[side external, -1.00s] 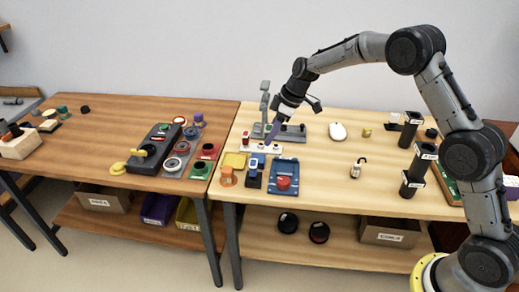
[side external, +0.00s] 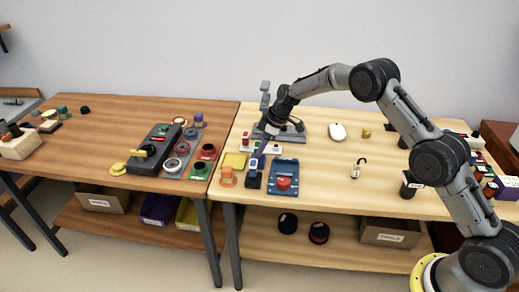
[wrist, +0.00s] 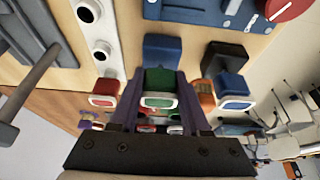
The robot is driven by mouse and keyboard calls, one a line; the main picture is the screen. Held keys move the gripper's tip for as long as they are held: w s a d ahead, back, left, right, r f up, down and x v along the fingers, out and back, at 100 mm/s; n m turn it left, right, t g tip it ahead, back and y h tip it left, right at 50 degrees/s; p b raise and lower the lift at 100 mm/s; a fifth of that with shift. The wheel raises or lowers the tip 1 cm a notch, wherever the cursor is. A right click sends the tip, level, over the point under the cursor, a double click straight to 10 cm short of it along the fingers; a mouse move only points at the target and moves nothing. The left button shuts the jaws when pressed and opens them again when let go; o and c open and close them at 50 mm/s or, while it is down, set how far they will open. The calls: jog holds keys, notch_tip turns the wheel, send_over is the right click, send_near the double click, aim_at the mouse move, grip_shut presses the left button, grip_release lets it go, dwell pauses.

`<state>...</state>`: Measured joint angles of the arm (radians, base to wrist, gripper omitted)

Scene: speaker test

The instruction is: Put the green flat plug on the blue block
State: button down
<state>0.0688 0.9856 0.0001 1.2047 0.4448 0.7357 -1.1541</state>
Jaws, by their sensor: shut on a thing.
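My gripper (wrist: 158,92) is shut on the green flat plug (wrist: 160,82), which has a pale rim at its near end and sits between the two purple fingers. The blue block (wrist: 163,48) shows just beyond the plug in the wrist view, roughly in line with it. Whether the plug touches the block cannot be told. In the side view my gripper (side external: 258,153) is low over the front left of the light table, and its fingers hide the plug.
A white strip with holes (wrist: 98,42) lies left of the blue block. A black block (wrist: 226,55) with a blue plug (wrist: 233,88) stands close on its right. The blue panel with a red knob (side external: 285,183) is nearby. The table's middle (side external: 325,165) has free room.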

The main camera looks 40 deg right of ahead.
jog(key=shift+f, duration=0.1)
jog(key=shift+c, duration=1.9)
grip_release()
jog(key=s+d+r+m, duration=0.1)
jog(key=s+r, duration=0.6)
jog(key=r, duration=0.4)
jog(key=s+d+r+m, duration=0.1)
jog(key=s+r, duration=0.5)
jog(key=r, duration=0.5)
jog(key=s+r+m+t+h, duration=0.1)
jog(key=s+r+m, duration=0.15)
jog(key=s, duration=0.85)
jog(key=s+r+m+t+h, duration=0.15)
jog(key=s+r, duration=0.25)
jog(key=s, duration=0.8)
jog(key=s+f+m, duration=0.3)
jog(key=s+f, duration=0.1)
jog(key=s, duration=0.7)
jog(key=shift+f+h, duration=0.15)
jog(key=shift+h, duration=0.2)
